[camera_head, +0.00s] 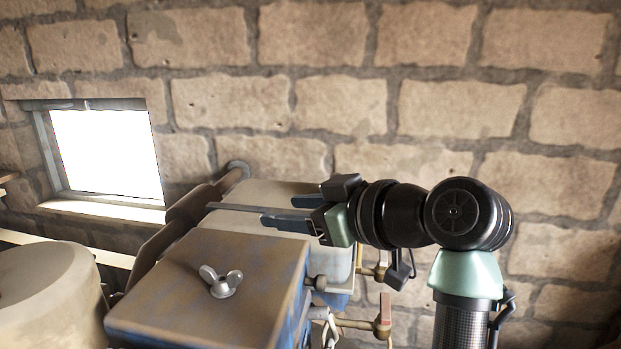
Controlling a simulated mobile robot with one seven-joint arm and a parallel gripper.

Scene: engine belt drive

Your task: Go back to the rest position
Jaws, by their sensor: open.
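My gripper (266,214) shows in the head view, with its two dark fingers pointing left. The fingers are apart and nothing shows between them. My gripper is above the back part of the engine (205,290), behind the box-shaped cover that carries a silver wing nut (221,281). I cannot tell whether the fingers touch the pale surface beneath. My arm comes up from the lower right and bends toward the engine. The belt drive itself cannot be made out in this view.
A large rounded tan housing (45,300) stands at the lower left. Brass-coloured valves with red handles (384,310) stick out right of the engine, near my arm. A stone wall (440,100) with a bright window (105,150) is behind. The space above the engine looks clear.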

